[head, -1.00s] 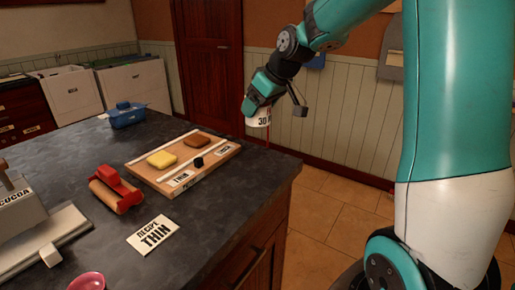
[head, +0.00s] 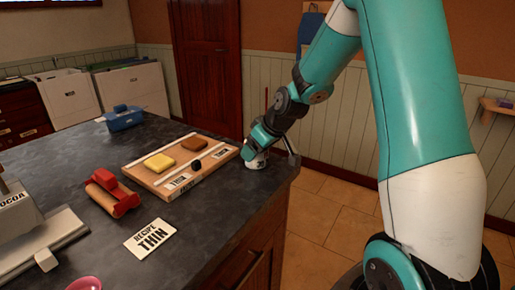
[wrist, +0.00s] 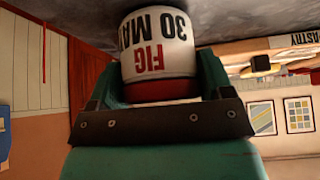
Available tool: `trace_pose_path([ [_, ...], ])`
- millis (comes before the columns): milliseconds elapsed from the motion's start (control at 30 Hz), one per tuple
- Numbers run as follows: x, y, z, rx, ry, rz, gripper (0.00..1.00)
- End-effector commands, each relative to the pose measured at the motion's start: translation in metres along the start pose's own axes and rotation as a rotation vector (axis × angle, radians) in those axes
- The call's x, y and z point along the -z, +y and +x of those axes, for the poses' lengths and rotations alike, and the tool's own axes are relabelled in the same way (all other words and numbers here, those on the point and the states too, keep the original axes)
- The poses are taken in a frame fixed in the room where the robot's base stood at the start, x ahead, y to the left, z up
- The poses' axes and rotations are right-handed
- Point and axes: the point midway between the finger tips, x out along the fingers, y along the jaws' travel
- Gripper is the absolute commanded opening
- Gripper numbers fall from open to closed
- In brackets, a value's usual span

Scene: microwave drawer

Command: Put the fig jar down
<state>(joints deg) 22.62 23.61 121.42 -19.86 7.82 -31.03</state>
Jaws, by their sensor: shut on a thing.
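The fig jar (wrist: 158,50) is white with a red band and the words "FIG" and "30 MA…", upside down in the wrist view. My gripper (wrist: 160,90) is shut on it, a finger on each side. In the head view the jar (head: 256,162) is at the right end of the dark counter (head: 215,220), just right of the wooden board. My gripper (head: 254,148) is over it and hides its upper part. The jar looks at or very near the counter top; I cannot tell whether it touches.
The counter's right edge is close to the jar.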

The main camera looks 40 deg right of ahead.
Motion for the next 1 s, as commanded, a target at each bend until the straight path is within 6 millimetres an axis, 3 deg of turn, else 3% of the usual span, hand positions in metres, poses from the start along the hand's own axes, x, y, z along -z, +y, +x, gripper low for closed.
trace_pose_path([
  [100,-0.002,0.000,0.003,0.000,0.001,0.000,0.45],
  [133,-0.002,0.000,0.002,0.000,0.000,0.000,0.78],
  [233,-0.001,0.000,0.002,0.000,0.000,0.000,0.99],
  [500,0.000,0.000,0.001,0.000,0.000,0.000,0.99],
  [633,0.001,0.001,-0.009,-0.003,0.003,0.001,0.99],
  [1000,0.001,0.001,-0.087,-0.005,0.004,0.001,0.99],
])
